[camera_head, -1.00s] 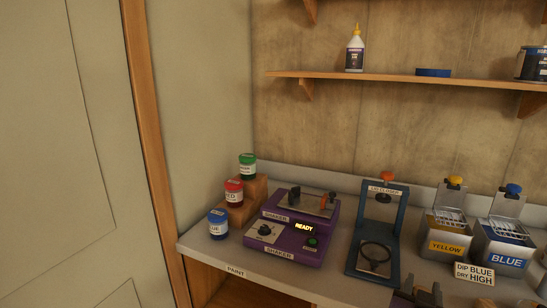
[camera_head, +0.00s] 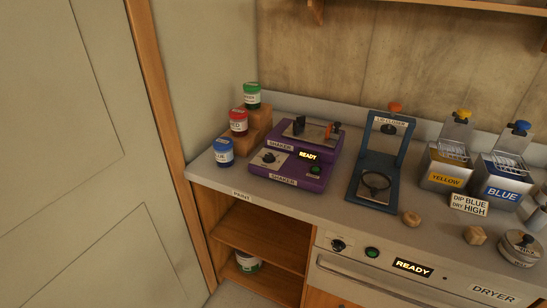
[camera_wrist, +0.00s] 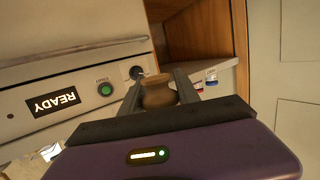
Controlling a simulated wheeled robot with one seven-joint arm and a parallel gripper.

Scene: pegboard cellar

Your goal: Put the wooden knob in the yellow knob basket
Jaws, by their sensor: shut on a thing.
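A brown, rounded wooden knob (camera_wrist: 158,94) sits between the fingers of my gripper (camera_wrist: 158,84) in the wrist view. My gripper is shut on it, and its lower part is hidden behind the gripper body. My gripper is not seen in the head view. The yellow knob basket (camera_head: 453,150) is a wire basket with a yellow knob on its upright holder, at the right of the counter. It sits at the mouth of a metal tank (camera_head: 445,178) labelled YELLOW. The wrist view faces the dryer front, and no basket shows there.
A blue-knobbed basket and BLUE tank (camera_head: 502,188) stand right of the yellow one. A sign (camera_head: 469,204) stands before them. A round wooden piece (camera_head: 411,218) and a wooden block (camera_head: 475,235) lie near the front edge. The lid closer (camera_head: 378,165) and purple shaker (camera_head: 290,170) stand left.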

